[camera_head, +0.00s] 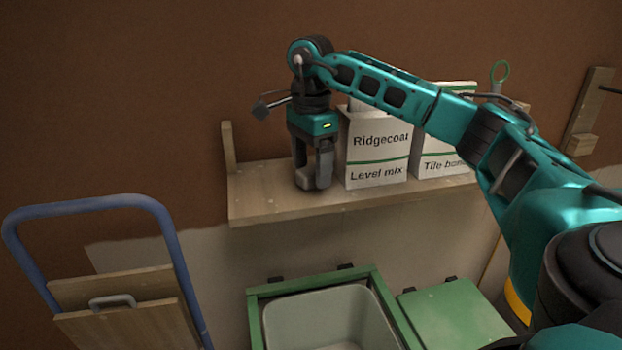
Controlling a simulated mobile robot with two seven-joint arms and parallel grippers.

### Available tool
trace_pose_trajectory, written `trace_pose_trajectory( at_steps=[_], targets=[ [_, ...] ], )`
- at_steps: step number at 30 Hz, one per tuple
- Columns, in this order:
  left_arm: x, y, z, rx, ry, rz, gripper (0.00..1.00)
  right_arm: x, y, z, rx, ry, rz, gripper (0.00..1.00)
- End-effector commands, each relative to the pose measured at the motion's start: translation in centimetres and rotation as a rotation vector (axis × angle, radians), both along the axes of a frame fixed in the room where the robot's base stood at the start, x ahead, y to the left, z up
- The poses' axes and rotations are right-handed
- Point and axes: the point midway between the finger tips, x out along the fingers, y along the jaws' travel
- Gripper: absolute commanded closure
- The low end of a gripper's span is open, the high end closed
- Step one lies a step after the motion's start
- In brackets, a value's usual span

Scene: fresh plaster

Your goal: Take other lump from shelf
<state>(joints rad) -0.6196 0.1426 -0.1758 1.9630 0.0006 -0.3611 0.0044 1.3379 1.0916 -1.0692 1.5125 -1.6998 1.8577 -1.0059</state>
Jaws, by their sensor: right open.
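A wooden shelf (262,207) runs along the wall. My right gripper (313,178) points down over its left part, just left of a white bag marked Ridgecoat Level mix (376,160). The gripper is open, with its fingertips low, close to the shelf board. A small greyish shape shows at the fingertips; I cannot tell whether it is a lump or part of the fingers. No other lump can be made out on the shelf. My right arm hides part of the bags and the shelf's right end. My left gripper is not in view.
A second white bag (442,168) stands right of the first. Below the shelf are a green-framed bin (257,309) with a pale, open inside and a green lid (455,318). A blue-framed cart (90,203) stands at left. The shelf's left end is bare.

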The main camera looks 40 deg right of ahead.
Motion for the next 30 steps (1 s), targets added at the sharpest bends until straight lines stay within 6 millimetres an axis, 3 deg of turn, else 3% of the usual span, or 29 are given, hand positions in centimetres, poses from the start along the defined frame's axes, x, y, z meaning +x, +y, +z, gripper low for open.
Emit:
trace_pose_trajectory(
  at_steps=[10, 30],
  targets=[
    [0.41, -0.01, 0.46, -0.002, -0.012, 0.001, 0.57, -0.02, 0.0, -0.75, 0.001, -0.001, 0.0, 0.26],
    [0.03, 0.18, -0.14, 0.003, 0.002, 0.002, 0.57, 0.01, 0.04, -0.68, 0.002, -0.002, 0.0, 0.88]
  ],
)
